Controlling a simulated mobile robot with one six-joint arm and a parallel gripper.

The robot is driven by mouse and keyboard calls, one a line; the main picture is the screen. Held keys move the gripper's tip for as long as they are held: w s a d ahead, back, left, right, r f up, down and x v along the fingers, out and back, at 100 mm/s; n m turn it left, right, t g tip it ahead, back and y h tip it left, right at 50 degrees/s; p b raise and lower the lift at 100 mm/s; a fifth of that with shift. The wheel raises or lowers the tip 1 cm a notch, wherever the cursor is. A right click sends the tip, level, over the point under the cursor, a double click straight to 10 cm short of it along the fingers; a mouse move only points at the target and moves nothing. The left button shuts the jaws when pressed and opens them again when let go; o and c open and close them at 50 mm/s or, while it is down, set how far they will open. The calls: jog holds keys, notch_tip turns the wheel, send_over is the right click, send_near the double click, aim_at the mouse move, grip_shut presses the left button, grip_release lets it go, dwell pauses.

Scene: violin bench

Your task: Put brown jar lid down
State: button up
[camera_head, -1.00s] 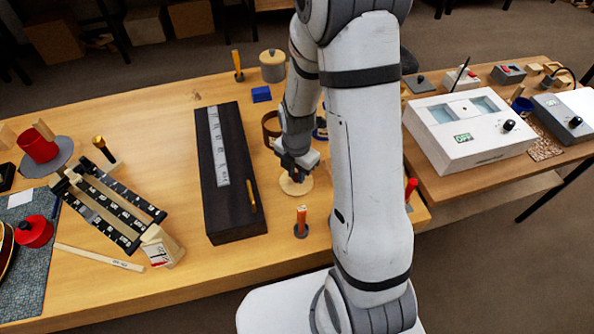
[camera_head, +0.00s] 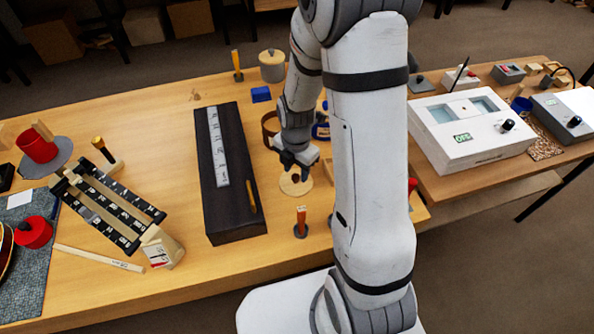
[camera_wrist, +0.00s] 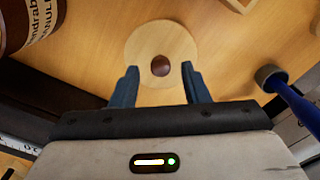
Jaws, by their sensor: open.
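The jar lid is a flat round pale-wood disc (camera_wrist: 140,45) with a dark brown knob in its middle. It lies flat on the workbench, knob up, and also shows in the head view (camera_head: 296,187). My gripper (camera_wrist: 160,80) is open, its two blue-grey fingers spread on either side of the knob's line and apart from it. In the head view my gripper (camera_head: 297,165) is just above and behind the lid. The brown jar (camera_head: 270,128) stands behind the gripper, partly hidden by my arm. Its labelled side shows at the top left of the wrist view (camera_wrist: 38,25).
A long black box (camera_head: 230,190) lies left of the lid. An orange-handled tool (camera_head: 301,222) stands in front of it. A blue-handled tool (camera_wrist: 295,102) is at the right in the wrist view. A lidded beige jar (camera_head: 272,66) stands at the back.

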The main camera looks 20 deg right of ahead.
aim_at(296, 176)
notch_tip(296, 176, up, 10)
jog(key=s+r+m+t, duration=0.1)
jog(key=s+r+m, duration=0.5)
jog(key=m, duration=0.6)
jog(key=s+r+m+t, duration=0.1)
jog(key=s+r+m, duration=0.5)
jog(key=m, duration=0.7)
jog(key=shift+s+d+t, duration=0.25)
jog(key=shift+s+t, duration=0.15)
jog(key=shift+s, duration=0.7)
